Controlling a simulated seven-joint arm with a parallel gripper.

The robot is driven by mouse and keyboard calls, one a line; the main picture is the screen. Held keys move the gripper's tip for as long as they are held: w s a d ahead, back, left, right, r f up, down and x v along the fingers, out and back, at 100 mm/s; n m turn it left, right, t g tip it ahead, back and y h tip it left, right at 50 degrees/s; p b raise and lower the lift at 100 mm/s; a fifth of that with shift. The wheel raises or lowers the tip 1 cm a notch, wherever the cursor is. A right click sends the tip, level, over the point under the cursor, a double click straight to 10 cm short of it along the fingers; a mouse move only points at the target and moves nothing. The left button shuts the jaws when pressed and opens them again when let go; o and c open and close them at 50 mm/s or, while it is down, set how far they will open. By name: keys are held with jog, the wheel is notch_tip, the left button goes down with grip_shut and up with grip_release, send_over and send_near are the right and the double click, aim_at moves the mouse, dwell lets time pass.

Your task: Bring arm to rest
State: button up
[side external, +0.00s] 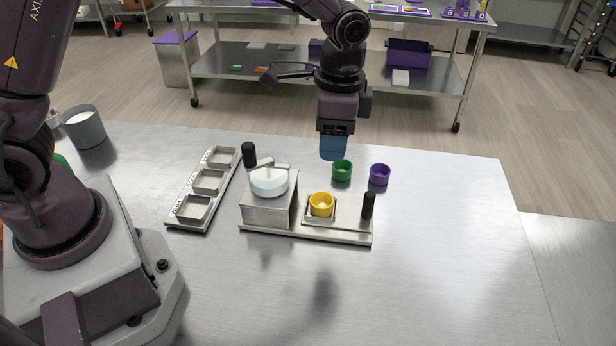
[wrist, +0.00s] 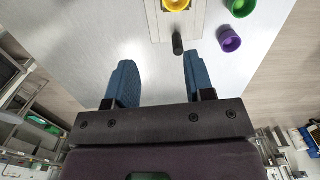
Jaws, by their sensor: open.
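My gripper (side external: 333,148) hangs above the back part of the metal table, near the green cup in the side view. In the wrist view its two blue fingers (wrist: 158,82) are spread apart with nothing between them. The yellow cup (side external: 322,204) sits in the square holder of the depositor (side external: 268,212), and also shows at the top of the wrist view (wrist: 176,4). The green cup (side external: 342,170) and the purple cup (side external: 380,174) stand on the table behind the depositor. They also appear at the right in the wrist view, green (wrist: 241,7) above purple (wrist: 230,40).
A metal tray with three square recesses (side external: 207,182) lies left of the depositor. A grey container (side external: 84,127) stands at the table's back left. Black handles (side external: 249,155) and (side external: 368,206) rise from the depositor. The table (side external: 440,270) is clear at the front and right.

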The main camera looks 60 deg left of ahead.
jog(key=s+a+r+n+t, duration=0.3)
jog(key=s+r, duration=0.4)
jog(key=s, duration=0.3)
jog(key=s+a+r+n+t, duration=0.3)
jog(key=s+a+r+n, duration=0.2)
jog(key=s+r, duration=0.3)
jog(key=shift+s+a+r, duration=0.2)
jog(key=shift+s+a, duration=0.35)
jog(key=shift+s, duration=0.3)
